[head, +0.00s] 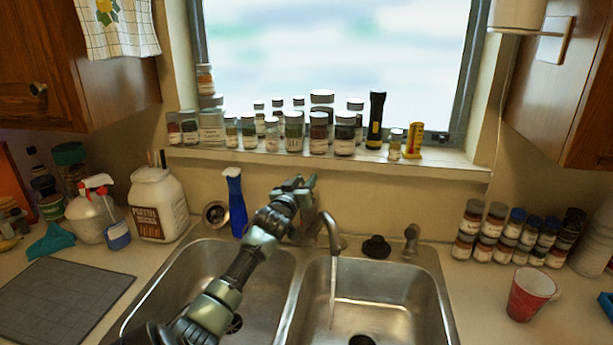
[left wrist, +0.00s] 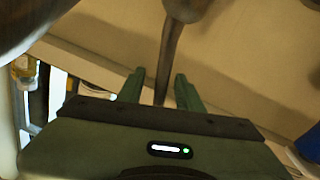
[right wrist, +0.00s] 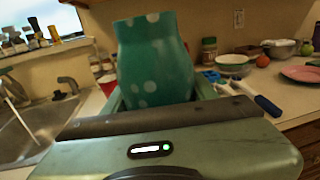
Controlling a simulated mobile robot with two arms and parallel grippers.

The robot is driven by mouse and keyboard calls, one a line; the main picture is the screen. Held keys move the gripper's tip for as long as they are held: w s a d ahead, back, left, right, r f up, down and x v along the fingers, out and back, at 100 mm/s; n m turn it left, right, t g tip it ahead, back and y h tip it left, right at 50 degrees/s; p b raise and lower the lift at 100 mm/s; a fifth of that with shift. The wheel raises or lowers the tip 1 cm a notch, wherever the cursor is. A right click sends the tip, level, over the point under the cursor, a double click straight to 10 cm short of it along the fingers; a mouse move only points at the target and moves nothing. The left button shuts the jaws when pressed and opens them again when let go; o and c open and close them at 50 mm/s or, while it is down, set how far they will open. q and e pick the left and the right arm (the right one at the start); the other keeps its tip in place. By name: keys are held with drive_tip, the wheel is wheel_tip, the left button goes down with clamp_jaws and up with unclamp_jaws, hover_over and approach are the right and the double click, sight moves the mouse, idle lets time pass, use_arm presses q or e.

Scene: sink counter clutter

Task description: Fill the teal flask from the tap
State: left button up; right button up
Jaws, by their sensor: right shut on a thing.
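The teal flask (right wrist: 155,60), with pale round spots, stands in the fingers of my right gripper (right wrist: 158,98) in the right wrist view. That gripper is shut on it; neither shows in the head view. The tap (head: 328,232) stands behind the sink, and a thin stream of water (head: 333,285) falls from it into the right basin. The stream also shows at the left of the right wrist view (right wrist: 15,112). My left gripper (head: 303,185) is behind the tap, below the sill. In the left wrist view its fingers (left wrist: 160,88) are apart, with a thin metal lever between them; contact is unclear.
The double sink (head: 292,305) fills the middle. A blue spray bottle (head: 236,203) stands behind the left basin. A black stopper (head: 376,247) lies behind the right basin. A red cup (head: 530,292) and several spice jars (head: 490,235) stand right. Jars and a flashlight (head: 375,120) line the sill.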

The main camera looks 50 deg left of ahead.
use_arm(q)
drive_tip(key=shift+x, duration=0.9)
clamp_jaws()
drive_tip(key=shift+d, duration=0.1)
idle(0.8)
